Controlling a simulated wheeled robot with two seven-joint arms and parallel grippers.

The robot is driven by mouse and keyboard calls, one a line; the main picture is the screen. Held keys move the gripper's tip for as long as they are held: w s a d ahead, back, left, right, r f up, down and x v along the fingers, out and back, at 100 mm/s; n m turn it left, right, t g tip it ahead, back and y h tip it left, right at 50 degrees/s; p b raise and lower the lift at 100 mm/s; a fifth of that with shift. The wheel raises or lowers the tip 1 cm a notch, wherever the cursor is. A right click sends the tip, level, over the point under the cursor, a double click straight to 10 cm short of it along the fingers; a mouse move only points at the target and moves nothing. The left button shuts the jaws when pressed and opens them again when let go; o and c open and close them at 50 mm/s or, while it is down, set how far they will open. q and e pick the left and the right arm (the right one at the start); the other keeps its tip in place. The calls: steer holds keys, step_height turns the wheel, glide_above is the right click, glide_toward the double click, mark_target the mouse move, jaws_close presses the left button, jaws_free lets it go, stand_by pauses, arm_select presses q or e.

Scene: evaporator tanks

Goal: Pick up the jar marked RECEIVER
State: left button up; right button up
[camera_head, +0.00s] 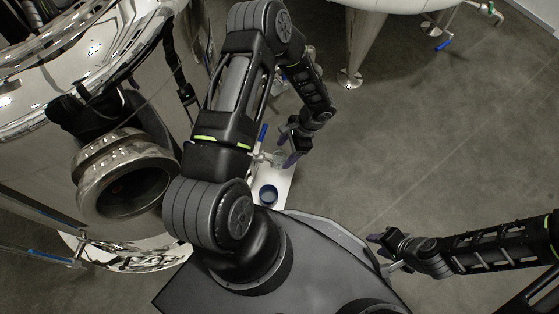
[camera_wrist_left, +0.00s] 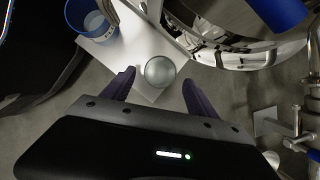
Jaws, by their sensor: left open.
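A clear round glass jar (camera_wrist_left: 159,71) shows in the left wrist view near the edge of a white board (camera_wrist_left: 140,40). My left gripper (camera_wrist_left: 158,78) is open, with one purple finger on each side of the jar in the picture; I cannot tell whether they touch it. I cannot read the RECEIVER marking on either jar. My left gripper in the head view (camera_head: 289,156) is partly hidden. My right gripper (camera_head: 384,250) is away at the lower right.
A large shiny steel tank (camera_head: 110,90) with a round port (camera_head: 128,190) stands at the left. A valve with a blue handle (camera_head: 262,134) is close to my left gripper. Another tank's leg (camera_head: 362,45) stands at the top. Grey floor at the right is clear.

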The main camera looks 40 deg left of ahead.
mark_target(279, 160)
arm_select(q)
steer(key=shift+f, duration=0.25)
steer(key=b+x, duration=0.2)
steer(key=x, duration=0.3)
steer(key=shift+s+f, duration=0.1)
steer(key=shift+f, duration=0.05)
stand_by(0.5)
jaws_close()
stand_by(0.6)
